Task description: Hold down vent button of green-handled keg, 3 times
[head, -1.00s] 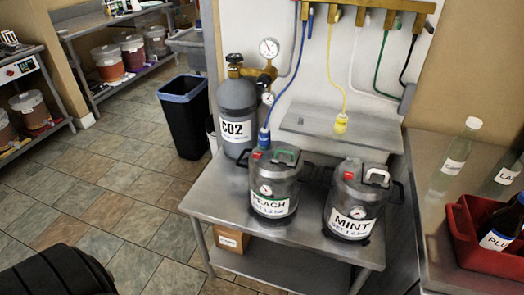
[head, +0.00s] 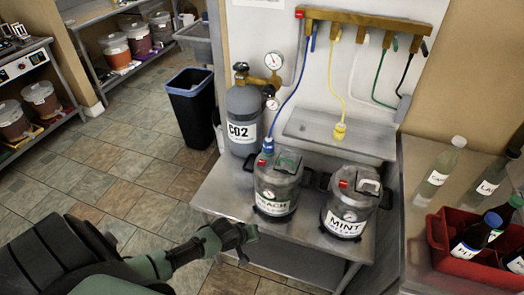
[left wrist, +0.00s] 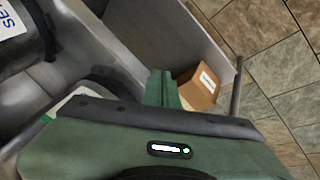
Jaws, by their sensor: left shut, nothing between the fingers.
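My left gripper (head: 248,234) is shut and empty, low at the table's front left edge, apart from the PEACH keg. Its fingers (left wrist: 160,88) also show in the left wrist view. My right gripper is out of view.
A red bottle crate (head: 440,242) is at right. A cardboard box (left wrist: 198,88) is on the lower shelf.

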